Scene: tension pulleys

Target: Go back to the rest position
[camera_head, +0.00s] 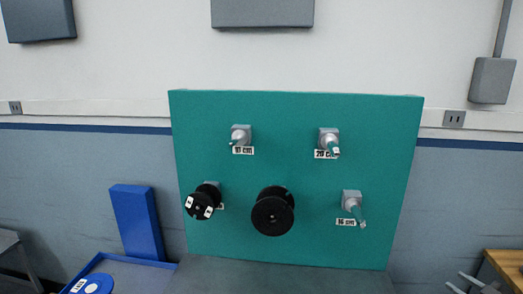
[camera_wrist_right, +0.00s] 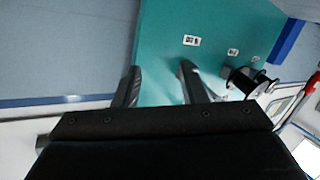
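A teal board (camera_head: 290,170) stands upright against the wall and also shows tilted in the right wrist view (camera_wrist_right: 165,35). It carries several grey mounts with labels, among them the upper left mount (camera_head: 240,134), upper right mount (camera_head: 328,138) and lower right mount (camera_head: 352,202). A black pulley with white marks (camera_head: 202,202) sits at the lower left, and a larger black pulley (camera_head: 272,211) at the lower middle. My right gripper (camera_head: 462,281) is at the bottom right, away from the board. In its wrist view (camera_wrist_right: 160,66), its fingers are apart and empty. My left gripper is out of view.
A wooden surface (camera_head: 507,266) lies at the right edge. The space between board and right gripper looks clear.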

